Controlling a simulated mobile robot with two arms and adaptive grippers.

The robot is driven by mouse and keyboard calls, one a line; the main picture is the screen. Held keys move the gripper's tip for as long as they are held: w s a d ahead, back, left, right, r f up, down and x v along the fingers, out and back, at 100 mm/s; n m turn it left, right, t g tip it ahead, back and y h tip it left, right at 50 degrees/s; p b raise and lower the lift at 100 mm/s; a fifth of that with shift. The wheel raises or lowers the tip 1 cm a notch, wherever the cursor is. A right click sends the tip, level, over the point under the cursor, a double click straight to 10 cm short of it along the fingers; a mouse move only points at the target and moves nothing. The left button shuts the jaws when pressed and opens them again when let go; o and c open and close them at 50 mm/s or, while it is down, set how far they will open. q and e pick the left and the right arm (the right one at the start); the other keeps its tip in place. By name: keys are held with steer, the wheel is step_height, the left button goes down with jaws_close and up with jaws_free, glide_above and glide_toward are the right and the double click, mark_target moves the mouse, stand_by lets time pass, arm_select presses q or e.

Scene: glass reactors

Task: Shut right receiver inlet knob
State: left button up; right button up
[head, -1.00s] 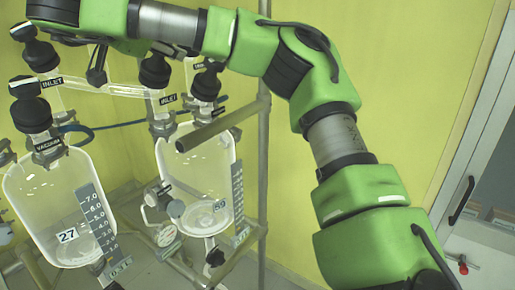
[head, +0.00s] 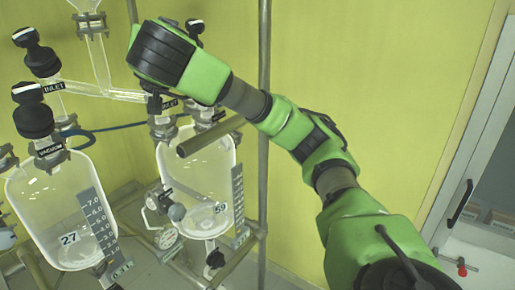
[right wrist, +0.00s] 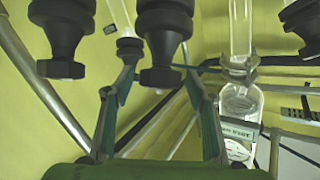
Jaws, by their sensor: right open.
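The right receiver (head: 205,160) is a clear vessel marked 59. Its INLET label (head: 168,103) shows at its neck, but my right arm hides most of the knob above it in the head view. In the right wrist view a black knob (right wrist: 163,45) hangs into the picture between the fingers of my right gripper (right wrist: 150,88). The gripper is open, with a fingertip on either side of the knob's lower end; contact cannot be told. That this is the right receiver's inlet knob is likely but not certain. My left gripper is not in view.
Another black knob (right wrist: 62,40) is close on the left in the wrist view, and one (right wrist: 303,25) is at the right. The left receiver (head: 50,200), marked 27, stands beside the right one. A vertical metal pole (head: 264,110) stands behind my arm.

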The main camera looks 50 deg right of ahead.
steer(key=shift+d+n+t+y+p, duration=0.1)
steer(key=shift+n+t+y+p, duration=0.7)
steer(key=shift+n+y+p, duration=0.75)
steer(key=shift+n+t+y+p, duration=0.8)
steer(key=shift+n+y+p, duration=0.45)
steer(key=shift+n+p, duration=0.55)
steer(key=shift+n+t+y+p, duration=0.3)
steer(key=shift+n+y+p, duration=0.85)
steer(key=shift+n+y, duration=1.3)
steer(key=shift+n+y+p, duration=1)
steer(key=shift+n+y, duration=0.6)
steer(key=shift+y, duration=0.15)
